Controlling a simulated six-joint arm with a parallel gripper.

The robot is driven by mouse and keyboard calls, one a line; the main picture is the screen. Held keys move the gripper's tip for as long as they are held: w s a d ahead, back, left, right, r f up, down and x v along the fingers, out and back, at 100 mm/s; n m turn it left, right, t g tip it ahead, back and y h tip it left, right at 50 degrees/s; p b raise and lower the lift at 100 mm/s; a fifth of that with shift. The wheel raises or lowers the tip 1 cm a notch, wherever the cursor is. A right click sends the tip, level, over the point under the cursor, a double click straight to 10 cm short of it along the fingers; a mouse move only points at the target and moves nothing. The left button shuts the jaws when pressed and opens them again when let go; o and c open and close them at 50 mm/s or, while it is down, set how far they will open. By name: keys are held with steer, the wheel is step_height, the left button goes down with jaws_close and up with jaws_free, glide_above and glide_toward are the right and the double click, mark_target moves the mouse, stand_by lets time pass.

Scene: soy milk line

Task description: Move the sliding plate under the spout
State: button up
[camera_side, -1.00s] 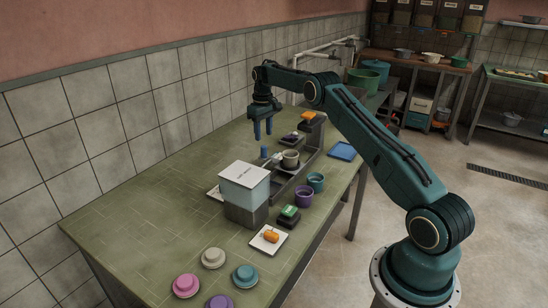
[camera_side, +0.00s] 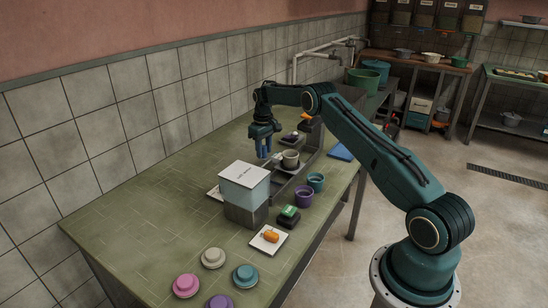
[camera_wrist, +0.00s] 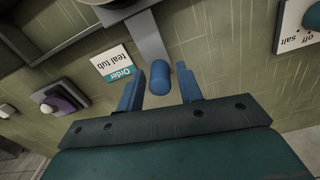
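The sliding plate is a dark grey piece in the grey channel (camera_side: 282,180), with a pale cup (camera_side: 290,160) standing on it. A grey bar (camera_wrist: 146,38) runs to an upright blue peg (camera_wrist: 160,76), which looks like its handle. My gripper (camera_side: 264,154) is low over the table at the peg, on the wall side of the channel. In the wrist view my gripper (camera_wrist: 160,88) is open, with the peg between the fingertips and a gap on both sides. The white-topped tank (camera_side: 244,188) stands at the channel's near end. I cannot make out the spout.
A purple tub (camera_side: 304,198) and a teal tub (camera_side: 316,182) stand right of the channel. An order card (camera_wrist: 116,64) reads "teal tub". A green-topped block (camera_side: 289,214) and several coloured round pieces (camera_side: 186,285) are nearer. The table's left part is clear.

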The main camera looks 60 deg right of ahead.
jaws_close()
steer(key=shift+a, duration=0.1)
steer(key=a, duration=1.3)
steer(key=shift+w+a, duration=0.1)
steer(key=shift+a, duration=0.1)
steer(key=shift+o, duration=1.2)
jaws_free()
steer(key=shift+a, duration=0.1)
steer(key=shift+r, duration=0.15)
